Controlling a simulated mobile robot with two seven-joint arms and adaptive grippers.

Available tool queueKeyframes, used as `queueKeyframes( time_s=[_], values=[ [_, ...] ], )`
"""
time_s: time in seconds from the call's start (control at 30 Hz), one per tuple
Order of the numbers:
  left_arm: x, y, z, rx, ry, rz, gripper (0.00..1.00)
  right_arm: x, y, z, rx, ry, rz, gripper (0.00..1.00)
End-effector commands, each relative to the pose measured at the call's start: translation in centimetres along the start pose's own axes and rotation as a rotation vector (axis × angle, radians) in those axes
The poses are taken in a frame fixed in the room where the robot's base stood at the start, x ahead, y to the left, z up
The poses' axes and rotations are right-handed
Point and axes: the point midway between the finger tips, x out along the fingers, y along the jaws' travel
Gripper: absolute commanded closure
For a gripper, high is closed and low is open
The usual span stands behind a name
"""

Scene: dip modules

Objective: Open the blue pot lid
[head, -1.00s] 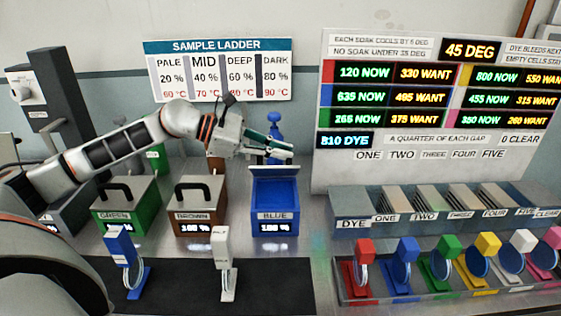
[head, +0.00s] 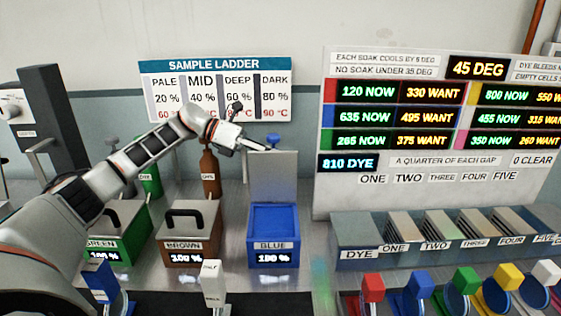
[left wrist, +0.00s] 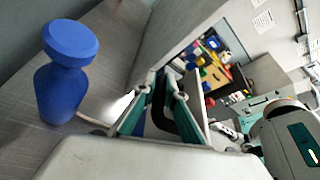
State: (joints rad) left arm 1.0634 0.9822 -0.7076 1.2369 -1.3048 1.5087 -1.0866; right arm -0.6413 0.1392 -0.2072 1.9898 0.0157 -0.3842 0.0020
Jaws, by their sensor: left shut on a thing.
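The blue pot (head: 274,258) stands at the right end of the pot row, with a BLUE label and a 100 % display. Its top is uncovered and shows blue inside. Its grey lid (head: 272,178) stands about upright at the pot's back edge. My left gripper (head: 262,148) is at the lid's upper edge, reaching over from behind and the left. In the left wrist view, the fingers (left wrist: 167,97) are shut around the dark lid handle (left wrist: 186,122), beside the pale lid plate. The handle is hidden in the head view. My right gripper is in neither view.
The brown pot (head: 190,247) and green pot (head: 118,247) stand to the left with lids on. Behind are a brown bottle (head: 210,175) and a blue bottle (left wrist: 66,75). Sample stands (head: 212,285) are in front; the dye rack (head: 360,242) is right.

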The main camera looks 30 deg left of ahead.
Motion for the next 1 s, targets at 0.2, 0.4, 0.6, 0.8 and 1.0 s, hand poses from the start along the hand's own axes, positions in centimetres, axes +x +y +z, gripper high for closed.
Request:
queueKeyframes(
  time_s=[0.2, 0.4, 0.6, 0.8, 1.0],
  values=[
    [0.14, 1.29, -0.46, 0.000, 0.003, 0.005, 1.00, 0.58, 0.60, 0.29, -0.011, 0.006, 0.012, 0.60],
    [0.08, 1.59, -0.40, 0.002, 0.003, 0.006, 1.00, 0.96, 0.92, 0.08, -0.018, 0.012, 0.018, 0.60],
    [0.06, 1.59, -0.35, 0.003, 0.003, 0.005, 1.00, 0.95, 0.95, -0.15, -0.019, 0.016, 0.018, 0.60],
    [0.05, 1.57, -0.35, 0.002, 0.003, 0.005, 1.00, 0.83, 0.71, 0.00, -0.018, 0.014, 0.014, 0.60],
    [0.06, 1.53, -0.32, 0.002, 0.003, 0.004, 0.72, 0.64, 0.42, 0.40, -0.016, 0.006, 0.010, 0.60]
  ],
)
